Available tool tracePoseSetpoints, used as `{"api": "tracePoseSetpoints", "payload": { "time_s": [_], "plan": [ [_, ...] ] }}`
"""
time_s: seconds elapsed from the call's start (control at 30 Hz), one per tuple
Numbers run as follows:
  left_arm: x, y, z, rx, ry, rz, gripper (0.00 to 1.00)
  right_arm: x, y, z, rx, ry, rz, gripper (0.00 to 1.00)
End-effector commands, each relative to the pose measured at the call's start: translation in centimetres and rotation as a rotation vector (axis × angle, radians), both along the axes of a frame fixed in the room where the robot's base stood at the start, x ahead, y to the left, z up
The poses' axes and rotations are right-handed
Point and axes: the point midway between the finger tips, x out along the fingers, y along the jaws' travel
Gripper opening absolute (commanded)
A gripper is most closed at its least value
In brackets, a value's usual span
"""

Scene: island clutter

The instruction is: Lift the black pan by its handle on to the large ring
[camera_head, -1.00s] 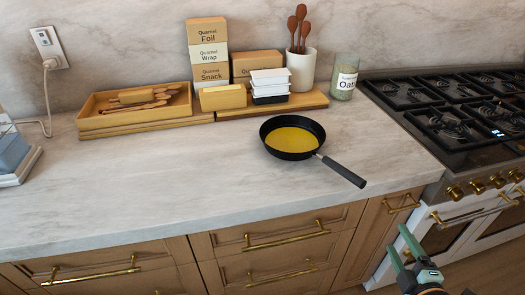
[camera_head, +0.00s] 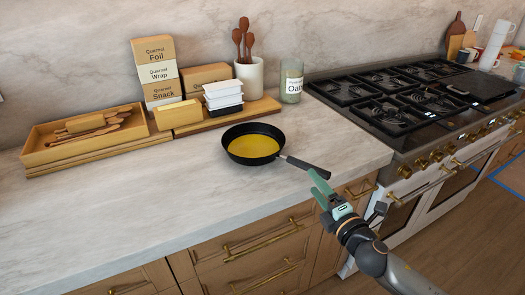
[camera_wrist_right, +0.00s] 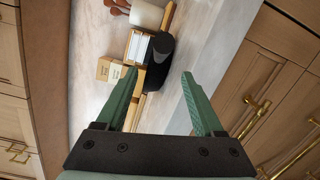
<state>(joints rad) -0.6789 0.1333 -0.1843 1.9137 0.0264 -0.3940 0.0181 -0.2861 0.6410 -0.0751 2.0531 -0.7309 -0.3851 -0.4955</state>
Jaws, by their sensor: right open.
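The black pan (camera_head: 254,144) with a yellow content sits on the marble counter, left of the stove. Its dark handle (camera_head: 310,168) points toward the counter's front edge at right. My right gripper (camera_head: 317,186) is open and empty by the handle's end; in the head view its fingers overlap the area just below it. In the right wrist view the handle (camera_wrist_right: 160,48) appears nearly end-on beyond the gap between the open fingers (camera_wrist_right: 158,75). The stove's black hob (camera_head: 384,112) has several burners under grates; I cannot tell which is the large ring. My left gripper is not in view.
Behind the pan stand white containers (camera_head: 223,95), a utensil crock (camera_head: 250,76), an oats jar (camera_head: 291,82) and stacked boxes (camera_head: 157,72). A wooden tray (camera_head: 82,150) lies at left. A dark flat plate (camera_head: 480,88) covers part of the hob. The counter's front left is clear.

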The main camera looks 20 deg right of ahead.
Motion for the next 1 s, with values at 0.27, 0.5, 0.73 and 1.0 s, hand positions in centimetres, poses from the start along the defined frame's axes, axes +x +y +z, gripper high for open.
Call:
{"api": "tracePoseSetpoints", "payload": {
  "time_s": [0.27, 0.5, 0.73, 1.0],
  "plan": [
    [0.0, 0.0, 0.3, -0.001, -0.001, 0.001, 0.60, 2.2, -0.1, -0.1, 0.000, 0.001, 0.001, 0.69],
    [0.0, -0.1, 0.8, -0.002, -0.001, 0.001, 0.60, 4.3, -0.4, 0.2, 0.000, -0.002, 0.000, 0.69],
    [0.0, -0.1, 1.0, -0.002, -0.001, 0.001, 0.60, 6.9, -0.6, -0.1, 0.001, 0.000, 0.000, 0.69],
    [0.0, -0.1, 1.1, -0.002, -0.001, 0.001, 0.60, 7.4, -0.6, -0.2, 0.001, 0.001, 0.001, 0.69]
  ]
}}
